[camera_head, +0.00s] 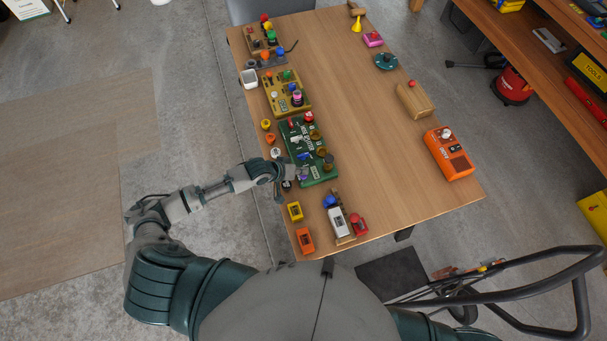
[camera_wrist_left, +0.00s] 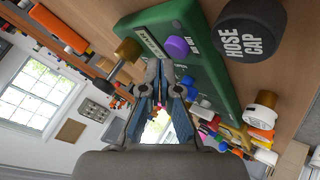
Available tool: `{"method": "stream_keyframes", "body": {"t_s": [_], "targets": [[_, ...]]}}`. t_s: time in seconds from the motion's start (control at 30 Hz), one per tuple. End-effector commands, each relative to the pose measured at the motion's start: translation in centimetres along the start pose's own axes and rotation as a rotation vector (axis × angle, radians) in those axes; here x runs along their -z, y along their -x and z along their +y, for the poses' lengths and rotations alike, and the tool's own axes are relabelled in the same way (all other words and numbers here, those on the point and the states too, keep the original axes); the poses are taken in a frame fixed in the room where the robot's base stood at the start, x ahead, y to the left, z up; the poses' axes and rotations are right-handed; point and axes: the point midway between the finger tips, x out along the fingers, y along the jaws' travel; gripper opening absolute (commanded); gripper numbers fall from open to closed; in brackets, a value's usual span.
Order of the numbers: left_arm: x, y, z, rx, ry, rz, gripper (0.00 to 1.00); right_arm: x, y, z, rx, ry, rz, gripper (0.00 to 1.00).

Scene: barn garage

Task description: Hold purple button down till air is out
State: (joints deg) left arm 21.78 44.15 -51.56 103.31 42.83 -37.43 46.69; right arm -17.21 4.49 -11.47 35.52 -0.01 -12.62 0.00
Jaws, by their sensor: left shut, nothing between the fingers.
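The purple button (camera_wrist_left: 177,46) sits on the face of a green box (camera_wrist_left: 205,70) in the left wrist view. In the head view the green box (camera_head: 298,134) lies on the left side of the wooden table, with purple (camera_head: 303,172) showing at its near left corner. My left gripper (camera_head: 286,173) is beside that corner. In the left wrist view its fingers (camera_wrist_left: 160,66) are shut and empty, with their tips just short of the button in the picture. I cannot tell whether they touch it. My right gripper is not in view.
A black hose cap (camera_wrist_left: 250,30) is close to the green box. Yellow (camera_head: 295,211) and orange (camera_head: 305,239) blocks and a white device (camera_head: 338,222) are at the table's near end. A larger orange box (camera_head: 447,153) is at right. The table's middle is clear.

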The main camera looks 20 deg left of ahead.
Motion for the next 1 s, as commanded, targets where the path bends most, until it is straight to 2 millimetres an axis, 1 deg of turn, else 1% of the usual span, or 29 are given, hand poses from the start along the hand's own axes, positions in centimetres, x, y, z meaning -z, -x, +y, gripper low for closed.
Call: {"method": "stream_keyframes", "body": {"t_s": [0.13,1.0], "targets": [[-0.28,-0.24,-0.19,0.0,0.001,0.0,0.0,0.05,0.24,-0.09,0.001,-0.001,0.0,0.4],[-0.6,-0.72,-0.54,0.0,0.001,0.0,0.0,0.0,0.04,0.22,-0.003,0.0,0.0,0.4]]}}
